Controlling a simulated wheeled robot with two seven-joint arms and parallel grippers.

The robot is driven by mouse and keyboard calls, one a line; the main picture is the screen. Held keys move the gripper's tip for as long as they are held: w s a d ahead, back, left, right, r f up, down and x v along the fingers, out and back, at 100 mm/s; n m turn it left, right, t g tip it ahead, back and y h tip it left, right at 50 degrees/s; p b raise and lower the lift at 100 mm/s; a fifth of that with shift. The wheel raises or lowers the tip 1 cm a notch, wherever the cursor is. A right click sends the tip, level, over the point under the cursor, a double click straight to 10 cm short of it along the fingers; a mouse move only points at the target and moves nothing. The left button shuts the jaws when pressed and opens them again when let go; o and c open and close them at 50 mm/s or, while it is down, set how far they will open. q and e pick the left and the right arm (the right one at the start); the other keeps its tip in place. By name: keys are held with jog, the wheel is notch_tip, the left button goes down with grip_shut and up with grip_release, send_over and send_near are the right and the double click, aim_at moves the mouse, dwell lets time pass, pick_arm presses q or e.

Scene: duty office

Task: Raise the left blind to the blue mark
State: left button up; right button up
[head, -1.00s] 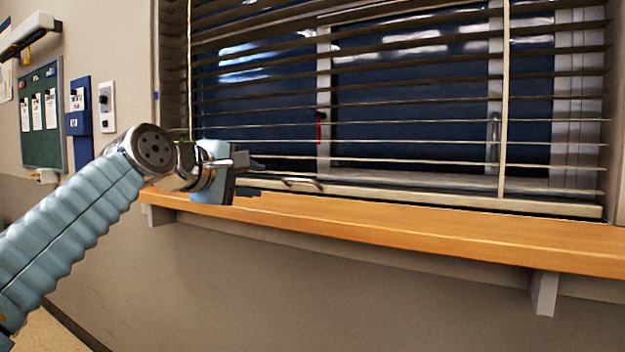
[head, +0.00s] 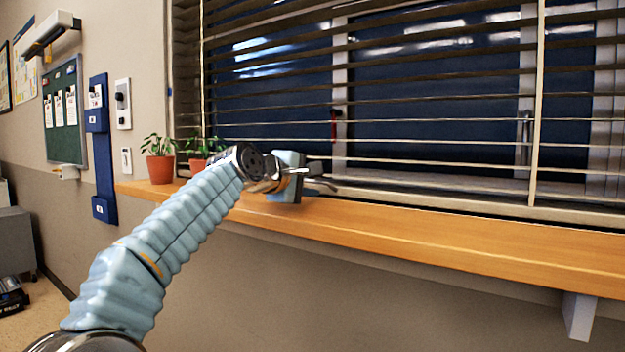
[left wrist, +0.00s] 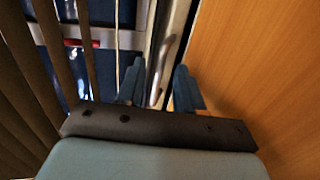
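The blind (head: 440,103) hangs low over the window with its slats spread. Its pale bottom rail (head: 450,199) is just above the wooden sill. A curved metal handle (head: 325,184) is on the rail near its left part. My left gripper (head: 312,170) is at that handle in the head view. In the left wrist view its two fingers (left wrist: 160,88) are apart, with the handle (left wrist: 166,58) ahead and between their lines; I see no grip on it. A tiny blue spot on the left window edge may be the mark; I cannot tell. My right gripper is out of view.
The wooden sill (head: 430,232) runs below the blind, largely clear to the right. Two potted plants (head: 160,160) stand at its left end, the second partly behind my left arm. A bracket (head: 578,315) supports the sill.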

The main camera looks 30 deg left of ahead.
pick_arm(q)
jog(key=shift+w+f, duration=0.15)
jog(key=shift+w, duration=0.4)
grip_shut()
dwell(1.1)
